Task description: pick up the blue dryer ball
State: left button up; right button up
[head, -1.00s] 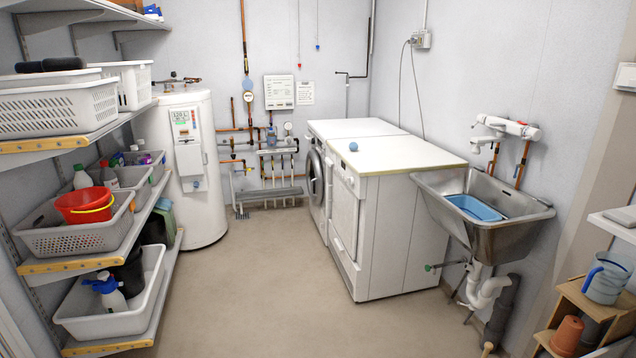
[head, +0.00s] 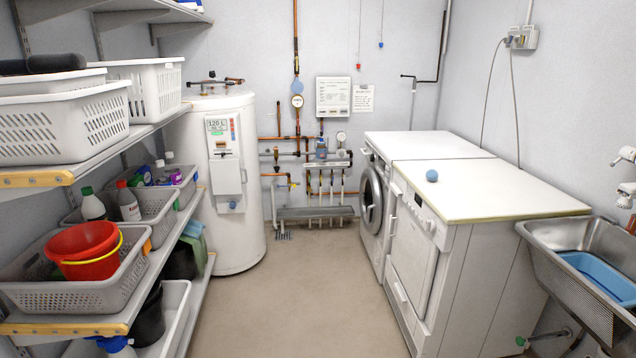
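The blue dryer ball (head: 432,175) is small and round. It rests on the white top (head: 490,190) of the nearer of two side-by-side white machines, near that top's left edge and toward its back. Nothing touches the ball except the surface under it. Neither of my grippers shows in the head view.
A steel sink (head: 585,245) with a blue basin (head: 603,275) stands at the right, beside the nearer machine. Shelves with baskets (head: 75,285) and a red bucket (head: 84,250) line the left. A white boiler (head: 222,185) stands behind them. The floor (head: 290,300) between is clear.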

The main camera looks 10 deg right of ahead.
aim_at(432, 175)
jog(key=i+z, duration=0.1)
jog(key=i, duration=0.6)
jog(key=i+j+z, duration=0.15)
jog(key=i, duration=0.6)
jog(key=i+j+z, duration=0.1)
jog(key=i+z, duration=0.35)
jog(key=i+j+z, duration=0.2)
jog(key=z, duration=0.3)
jog(key=i+j+z, duration=0.25)
jog(key=z, duration=0.2)
jog(key=i+j+z, duration=0.15)
jog(key=j+z, duration=0.35)
jog(key=i+j+z, duration=0.1)
jog(key=j+z, duration=0.85)
